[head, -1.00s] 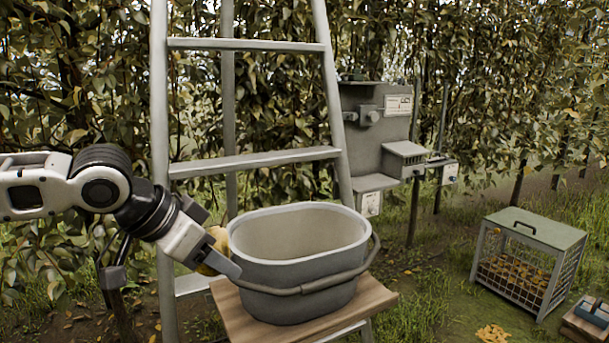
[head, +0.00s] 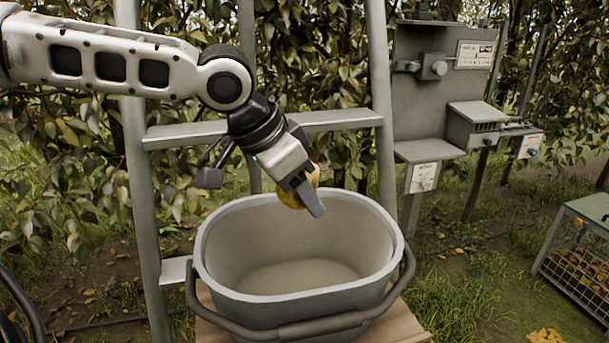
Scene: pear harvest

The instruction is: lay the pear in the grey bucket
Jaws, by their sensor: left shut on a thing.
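The grey bucket (head: 225,278) stands upright on a wooden board at the ladder, its handle hanging down over the front. Its visible inside is empty. My left gripper (head: 309,196) is shut on the yellow pear (head: 296,198), pointing down over the bucket's opening near the back rim. The fingers cover part of the pear. The pear looks to be at about rim height; I cannot tell how far above the bucket floor it is. My right gripper does not show.
The wooden board (head: 408,326) is under the bucket. The grey ladder (head: 141,200) rises behind it. A grey panel with boxes (head: 440,85) stands to the right, and a wire crate (head: 580,250) sits on the grass at the far right. Leafy trees fill the back.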

